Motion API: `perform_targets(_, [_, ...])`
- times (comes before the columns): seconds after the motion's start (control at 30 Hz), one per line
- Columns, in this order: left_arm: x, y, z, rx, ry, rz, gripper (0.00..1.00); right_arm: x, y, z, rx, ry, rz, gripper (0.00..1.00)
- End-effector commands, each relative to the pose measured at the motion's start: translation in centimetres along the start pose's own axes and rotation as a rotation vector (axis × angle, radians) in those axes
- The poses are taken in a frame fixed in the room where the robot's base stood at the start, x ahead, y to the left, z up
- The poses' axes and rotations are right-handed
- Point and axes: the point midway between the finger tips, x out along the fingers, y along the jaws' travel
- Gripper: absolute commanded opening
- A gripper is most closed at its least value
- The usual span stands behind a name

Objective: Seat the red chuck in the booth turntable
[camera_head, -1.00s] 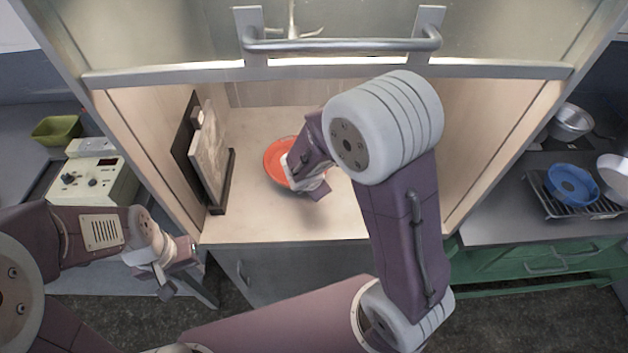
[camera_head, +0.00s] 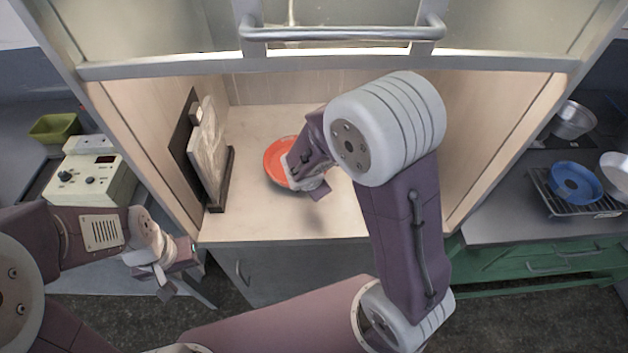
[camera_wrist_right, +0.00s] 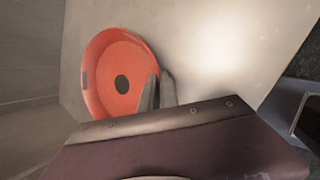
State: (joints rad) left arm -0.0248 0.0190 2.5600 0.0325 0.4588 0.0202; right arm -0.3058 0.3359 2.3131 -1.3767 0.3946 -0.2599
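The red chuck is a shallow orange-red dish (camera_head: 277,163) inside the booth. It also shows in the right wrist view (camera_wrist_right: 105,75), with a dark round spot at its centre and dark patches on its wall. My right gripper (camera_head: 305,178) reaches into the booth at the dish's right edge. In the wrist view its two fingers (camera_wrist_right: 158,90) sit close together, one on each side of the rim, and look shut on it. No turntable can be made out; the dish and arm may hide it. My left gripper (camera_head: 157,277) is empty and looks open, outside the booth at front left.
The booth's sash with its bar handle (camera_head: 340,34) hangs above my right arm. A framed panel (camera_head: 208,150) stands at the booth's left.

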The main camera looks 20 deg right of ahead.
Motion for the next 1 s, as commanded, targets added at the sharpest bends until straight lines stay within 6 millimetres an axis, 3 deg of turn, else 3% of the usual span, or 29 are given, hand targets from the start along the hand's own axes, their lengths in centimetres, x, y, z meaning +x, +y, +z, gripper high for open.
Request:
perform_targets(0.37, [-0.1, 0.0, 0.0, 0.000, 0.000, 0.000, 0.36, -0.1, 0.0, 0.0, 0.000, 0.000, 0.000, 0.14])
perform_targets(1.0, [-4.4, 0.1, -0.5, 0.000, 0.000, 0.000, 0.36, -6.5, 0.2, 0.1, -0.001, 0.001, 0.001, 0.14])
